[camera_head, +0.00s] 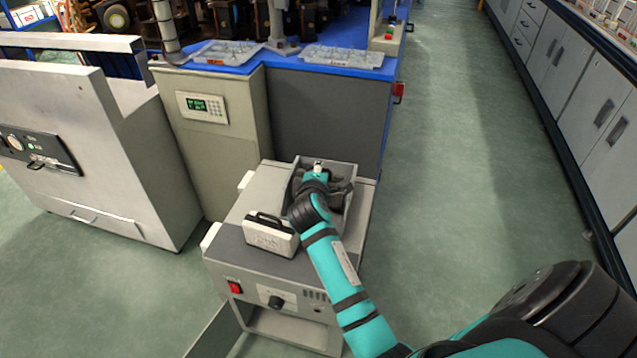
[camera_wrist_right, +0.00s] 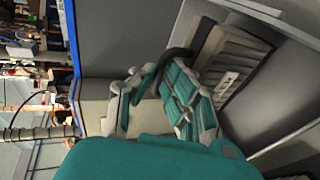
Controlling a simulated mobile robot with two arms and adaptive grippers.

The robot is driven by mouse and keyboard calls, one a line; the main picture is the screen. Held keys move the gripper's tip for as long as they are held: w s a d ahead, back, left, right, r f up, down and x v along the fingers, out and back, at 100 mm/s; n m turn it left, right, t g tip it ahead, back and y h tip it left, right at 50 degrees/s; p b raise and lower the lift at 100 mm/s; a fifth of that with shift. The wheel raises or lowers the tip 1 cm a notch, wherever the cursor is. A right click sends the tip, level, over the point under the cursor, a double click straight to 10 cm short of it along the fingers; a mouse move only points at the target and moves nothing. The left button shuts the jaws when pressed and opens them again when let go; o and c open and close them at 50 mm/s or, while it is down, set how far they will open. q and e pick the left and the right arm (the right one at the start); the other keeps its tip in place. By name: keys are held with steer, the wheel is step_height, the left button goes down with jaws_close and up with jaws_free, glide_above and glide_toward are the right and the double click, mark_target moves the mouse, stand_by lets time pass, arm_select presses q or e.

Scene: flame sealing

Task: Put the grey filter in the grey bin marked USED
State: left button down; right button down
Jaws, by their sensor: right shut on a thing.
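The grey filter (camera_wrist_right: 232,62) shows in the right wrist view as a ribbed grey block with a small label and a dark curved handle (camera_wrist_right: 178,56). It sits inside the open recess of the low grey unit (camera_head: 230,262). My right gripper (camera_wrist_right: 162,80) is shut on the filter's handle; in the head view the gripper (camera_head: 318,174) is over the recess and largely hides the filter. I cannot make out a grey bin marked USED in either view. My left gripper is not in view.
A white filter block with a black handle (camera_head: 270,236) stands on the unit's front top, left of my right arm. Behind is a blue-topped bench (camera_head: 335,72) with grey trays (camera_head: 228,53). A large grey cabinet (camera_head: 100,150) is at left. Green floor (camera_head: 460,180) at right is clear.

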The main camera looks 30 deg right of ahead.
step_height(320, 180, down, 2)
steer(key=shift+b, duration=0.3)
steer(key=shift+f, duration=0.4)
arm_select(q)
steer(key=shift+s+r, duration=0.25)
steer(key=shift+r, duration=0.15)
arm_select(e)
steer(key=c, duration=1.4)
jaws_free()
